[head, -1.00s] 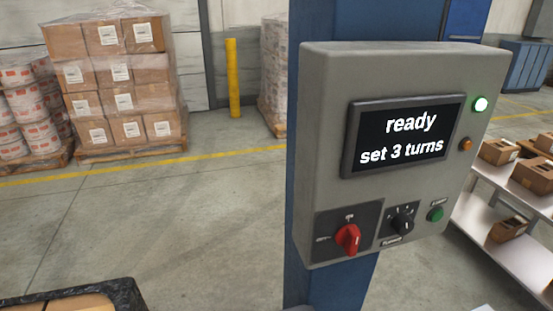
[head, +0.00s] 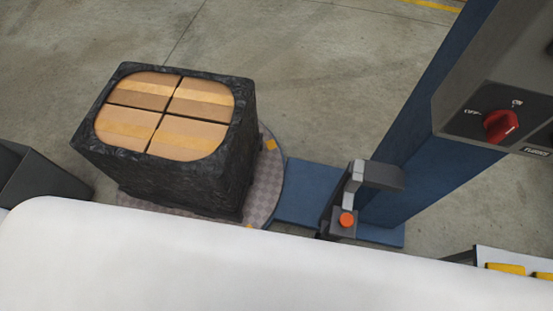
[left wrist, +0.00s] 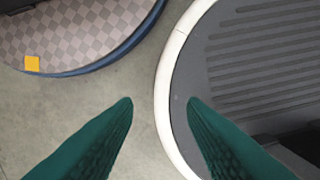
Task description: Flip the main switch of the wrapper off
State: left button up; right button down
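The wrapper's main switch (head: 501,126) is a red rotary knob on a dark plate, low on the grey control box (head: 470,85) at the right of the head view. OFF is printed to its left and ON above it. I cannot tell for sure which label the knob points at. A load wrapped in black film (head: 190,165) stands on the wrapper's round turntable (head: 268,185). My left gripper (left wrist: 159,100) shows only in the left wrist view, with two green fingers apart and nothing between them, above the floor. My right gripper is in neither view.
The blue mast (head: 415,125) carries the box. A grey arm with an orange-red button (head: 346,219) stands low beside the mast. A dark bin (head: 40,180) is at the left. A shelf with yellow items (head: 505,268) is at the lower right. The floor behind the load is clear.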

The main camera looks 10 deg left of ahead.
aim_at(499, 123)
jog(key=z, duration=1.25)
